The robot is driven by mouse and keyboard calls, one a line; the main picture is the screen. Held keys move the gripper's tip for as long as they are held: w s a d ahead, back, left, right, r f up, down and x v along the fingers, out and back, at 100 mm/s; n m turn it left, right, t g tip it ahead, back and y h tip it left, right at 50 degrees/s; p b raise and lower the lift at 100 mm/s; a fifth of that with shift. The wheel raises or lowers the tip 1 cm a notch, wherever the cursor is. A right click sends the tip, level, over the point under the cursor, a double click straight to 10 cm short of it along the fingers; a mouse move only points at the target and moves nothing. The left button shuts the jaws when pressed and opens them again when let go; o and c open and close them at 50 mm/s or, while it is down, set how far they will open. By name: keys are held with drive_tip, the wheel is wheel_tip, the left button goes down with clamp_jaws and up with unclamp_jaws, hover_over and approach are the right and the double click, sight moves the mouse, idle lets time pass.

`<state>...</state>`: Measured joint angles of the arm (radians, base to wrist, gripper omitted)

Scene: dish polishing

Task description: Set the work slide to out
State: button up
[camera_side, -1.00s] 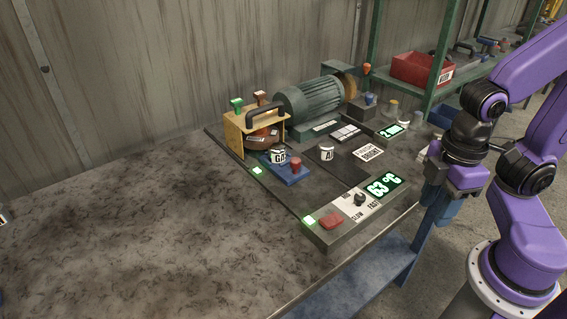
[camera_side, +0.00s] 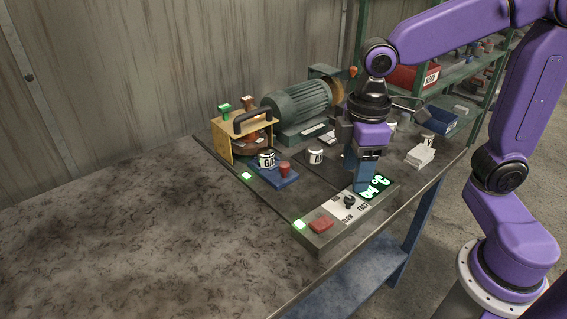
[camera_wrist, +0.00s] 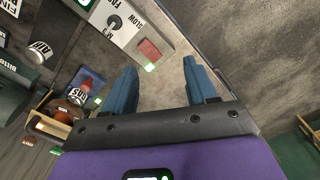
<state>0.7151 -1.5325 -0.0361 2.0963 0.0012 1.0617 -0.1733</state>
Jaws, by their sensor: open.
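A small blue plate (camera_side: 284,181) with a red knob (camera_side: 285,168) lies on the dark board beside the yellow housing; I take it to be the work slide. It also shows left of my fingers in the wrist view (camera_wrist: 93,84). I cannot tell which position the slide is in. My gripper (camera_side: 363,188) points down over the control strip, in front of the green display, to the right of the blue plate. Its two blue fingers (camera_wrist: 158,66) are apart, with nothing between them.
The control strip bears a red button (camera_side: 321,225), a black dial (camera_side: 349,201) and a lit display (camera_side: 376,187). A second white jar (camera_side: 316,156) stands between plate and gripper. A green motor (camera_side: 297,103) and yellow housing (camera_side: 229,141) stand behind. The table's left is clear.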

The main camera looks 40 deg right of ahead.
drive_tip(key=w+r+m, duration=0.1)
drive_tip(key=w+r, duration=0.1)
drive_tip(key=w, duration=1.2)
drive_tip(key=m, duration=0.1)
approach(285, 163)
wheel_tip(285, 163, down, 10)
drive_tip(key=shift+w+a+r, duration=0.1)
drive_tip(key=shift+a, duration=0.1)
clamp_jaws()
